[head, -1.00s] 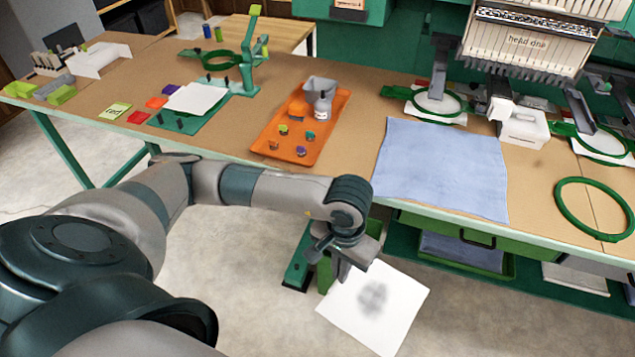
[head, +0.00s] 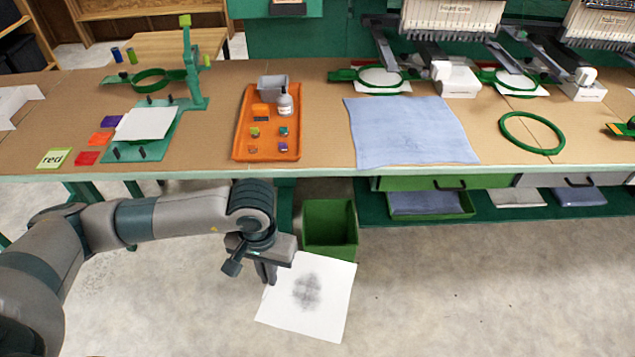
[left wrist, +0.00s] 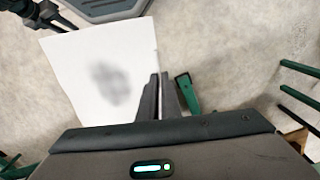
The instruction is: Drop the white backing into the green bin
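The white backing (head: 308,300) is a square white sheet with a grey smudge in its middle. My left gripper (head: 270,280) is shut on its left edge and holds it in the air in front of the table. It also shows in the left wrist view (left wrist: 75,75), beside the closed-up fingers (left wrist: 160,98). The green bin (head: 330,224) stands on the floor below the table's front edge, behind the backing and to the right of the gripper. The backing's top edge overlaps the bin's lower part in the head view. My right gripper is not in view.
The table (head: 215,100) holds an orange tray (head: 268,153), a blue cloth (head: 410,130) and green hoops (head: 532,132). A shelf with green drawers (head: 420,184) is under the table, right of the bin. The floor (head: 480,290) at right front is clear.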

